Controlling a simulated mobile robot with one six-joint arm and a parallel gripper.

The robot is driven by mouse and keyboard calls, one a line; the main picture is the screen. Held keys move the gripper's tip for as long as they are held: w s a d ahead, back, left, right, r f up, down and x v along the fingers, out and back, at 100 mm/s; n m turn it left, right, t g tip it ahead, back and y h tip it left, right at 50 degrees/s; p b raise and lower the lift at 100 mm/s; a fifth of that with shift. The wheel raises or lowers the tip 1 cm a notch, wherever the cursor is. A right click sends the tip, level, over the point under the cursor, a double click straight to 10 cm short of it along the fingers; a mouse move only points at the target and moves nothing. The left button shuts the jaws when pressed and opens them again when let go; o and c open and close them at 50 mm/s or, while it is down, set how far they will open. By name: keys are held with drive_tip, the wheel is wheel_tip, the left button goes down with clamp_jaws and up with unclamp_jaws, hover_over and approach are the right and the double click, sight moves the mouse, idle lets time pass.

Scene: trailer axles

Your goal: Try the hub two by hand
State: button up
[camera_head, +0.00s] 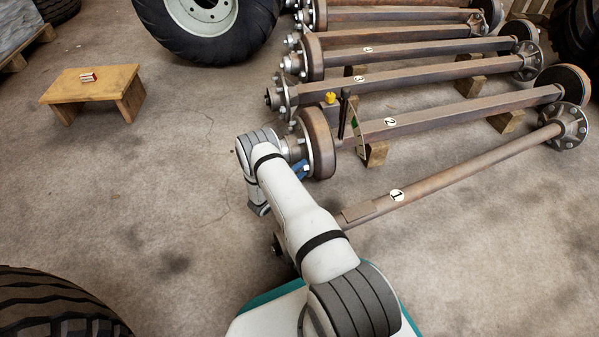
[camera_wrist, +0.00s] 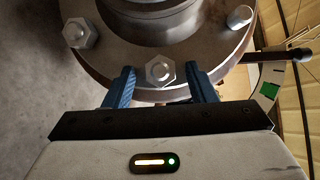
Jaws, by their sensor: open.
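Axle two (camera_head: 450,116) carries a "2" label and lies on wooden blocks. Its hub (camera_head: 318,145), with a brown drum, is at the axle's left end. In the wrist view the round hub flange (camera_wrist: 225,45) fills the top, with several studs and nuts. My gripper (camera_wrist: 161,80) is open, its blue fingers either side of one nut (camera_wrist: 160,70) at the flange's lower edge. I cannot tell whether the fingers touch the flange. In the head view my gripper (camera_head: 302,170) is at the hub's lower left, partly hidden by my arm.
A black-handled lever (camera_head: 345,108) with a white-and-green scale (camera_head: 358,135) stands beside the drum, near a yellow piece (camera_head: 330,97). Axle one (camera_head: 440,182) lies in front; axle three (camera_head: 410,77) behind. A wooden stool (camera_head: 90,85) holds a small red item (camera_head: 87,76).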

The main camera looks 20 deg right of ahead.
clamp_jaws()
idle(0.5)
